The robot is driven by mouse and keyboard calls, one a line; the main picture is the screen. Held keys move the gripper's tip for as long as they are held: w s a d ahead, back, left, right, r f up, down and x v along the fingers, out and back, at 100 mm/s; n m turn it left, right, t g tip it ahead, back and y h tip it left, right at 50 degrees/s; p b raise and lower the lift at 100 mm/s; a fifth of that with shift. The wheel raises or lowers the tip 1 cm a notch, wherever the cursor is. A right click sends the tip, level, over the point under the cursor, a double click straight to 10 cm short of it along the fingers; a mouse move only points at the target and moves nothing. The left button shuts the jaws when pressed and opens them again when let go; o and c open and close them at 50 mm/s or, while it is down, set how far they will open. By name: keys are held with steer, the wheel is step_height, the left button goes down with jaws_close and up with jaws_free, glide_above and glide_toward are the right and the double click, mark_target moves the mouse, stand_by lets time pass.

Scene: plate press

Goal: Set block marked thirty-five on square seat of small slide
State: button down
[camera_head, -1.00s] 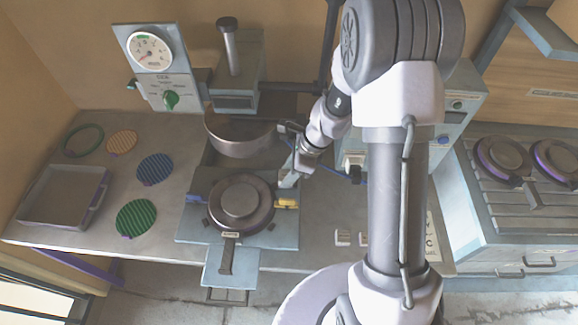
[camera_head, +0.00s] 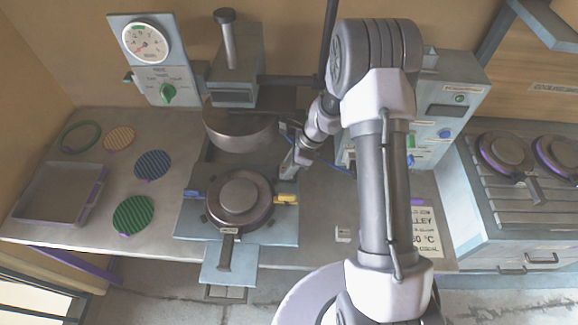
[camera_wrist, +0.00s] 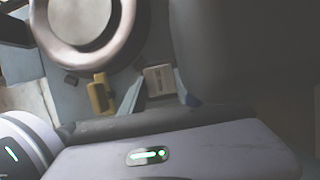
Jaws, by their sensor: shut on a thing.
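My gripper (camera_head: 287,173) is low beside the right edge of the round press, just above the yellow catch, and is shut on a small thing. In the wrist view a small pale block (camera_wrist: 159,80) with an unreadable mark sits by the dark finger, and it appears to be the held one. Another white block (camera_head: 343,235) lies on the counter right of the press. The slide's square seat is not clearly visible.
The round press plate (camera_head: 240,197) has a front handle and a yellow catch (camera_head: 286,198) at right. Green (camera_head: 133,215) and blue (camera_head: 153,165) discs and an empty tray (camera_head: 58,193) are at left. A control box (camera_head: 455,105) stands behind my arm.

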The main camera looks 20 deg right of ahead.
steer(key=shift+f, duration=0.2)
steer(key=c, duration=0.9)
jaws_free()
steer(key=shift+r, duration=0.15)
steer(key=p+v, duration=0.3)
steer(key=v, duration=0.9)
steer(key=s+a+r+n+t+h, duration=0.1)
steer(key=s+a+r+n, duration=0.15)
steer(key=r, duration=0.45)
steer(key=s+a+r+n, duration=0.2)
steer(key=r+n, duration=0.2)
steer(key=r, duration=0.4)
steer(key=s+a+r+n+t, duration=0.1)
steer(key=s+r+n, duration=0.2)
steer(key=s, duration=0.3)
steer(key=s+a+r+n+t+h, duration=0.1)
steer(key=s+r+n, duration=0.2)
steer(key=s, duration=0.3)
steer(key=s+a+r+n+t, duration=0.1)
steer(key=s+a+r+n, duration=0.1)
steer(key=s+r+n, duration=0.2)
steer(key=s, duration=0.3)
steer(key=shift+n, duration=0.35)
